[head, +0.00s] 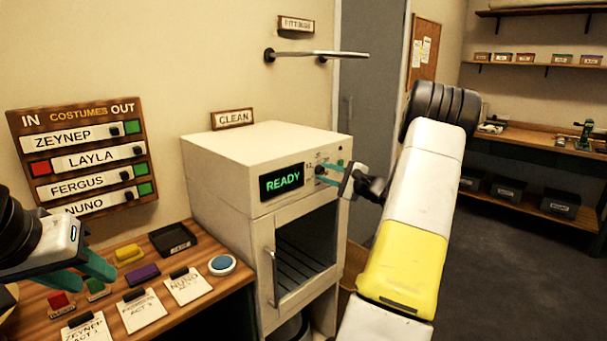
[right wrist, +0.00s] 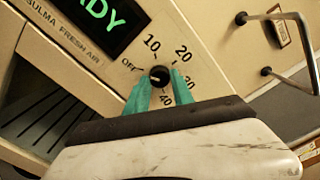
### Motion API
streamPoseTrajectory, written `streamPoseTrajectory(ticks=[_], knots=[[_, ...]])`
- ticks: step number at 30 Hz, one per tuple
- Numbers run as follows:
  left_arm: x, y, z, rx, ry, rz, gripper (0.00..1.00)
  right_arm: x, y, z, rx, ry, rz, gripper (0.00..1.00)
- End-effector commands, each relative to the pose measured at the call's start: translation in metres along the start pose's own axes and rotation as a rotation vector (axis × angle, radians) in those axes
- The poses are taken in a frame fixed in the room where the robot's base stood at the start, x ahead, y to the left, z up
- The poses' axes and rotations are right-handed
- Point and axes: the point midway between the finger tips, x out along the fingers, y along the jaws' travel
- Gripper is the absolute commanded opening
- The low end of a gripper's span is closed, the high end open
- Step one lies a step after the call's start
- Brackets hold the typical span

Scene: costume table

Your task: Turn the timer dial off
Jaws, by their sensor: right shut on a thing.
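The timer dial (right wrist: 160,74) is a small black knob on the cream cabinet's (head: 245,160) front panel, ringed by marks OFF, 10, 20, 30 and 40. My right gripper (head: 324,173) is shut on the dial, with one teal finger on each side of it in the right wrist view (right wrist: 161,82). A pale mark shows on the knob's face, but I cannot tell for sure which label it points at. The display (head: 282,182) beside it reads READY in green. My left gripper (head: 85,279) is open and empty above the wooden table.
The wooden table (head: 205,297) holds tags, coloured blocks, a black tray (head: 172,240) and a blue round button (head: 222,265). A costumes board (head: 85,158) hangs at left. A metal rail (head: 315,54) juts from the wall above the cabinet. Floor at right is clear.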

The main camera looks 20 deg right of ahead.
Motion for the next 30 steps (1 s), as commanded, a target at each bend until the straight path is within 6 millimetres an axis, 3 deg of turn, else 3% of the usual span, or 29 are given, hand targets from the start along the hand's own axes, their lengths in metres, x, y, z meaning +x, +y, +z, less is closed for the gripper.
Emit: streamPoseTrajectory(ticks=[7,8,11,22,30], knots=[[0.000,0.000,0.000,0.000,0.000,0.000,0.36,-0.001,0.000,-0.001,0.000,0.001,0.001,0.00],[0.000,0.000,0.000,0.000,0.000,0.000,0.36,-0.001,0.000,-0.001,0.000,0.001,0.001,0.31],[0.000,0.000,0.000,0.000,0.000,0.000,0.36,0.000,0.000,-0.001,0.000,0.001,0.001,0.50],[0.000,0.000,0.000,0.000,0.000,0.000,0.36,-0.004,0.000,-0.001,0.001,0.002,0.001,0.50],[0.000,0.000,0.000,0.000,0.000,0.000,0.36,-0.048,-0.001,-0.001,0.000,0.005,0.000,0.50]])
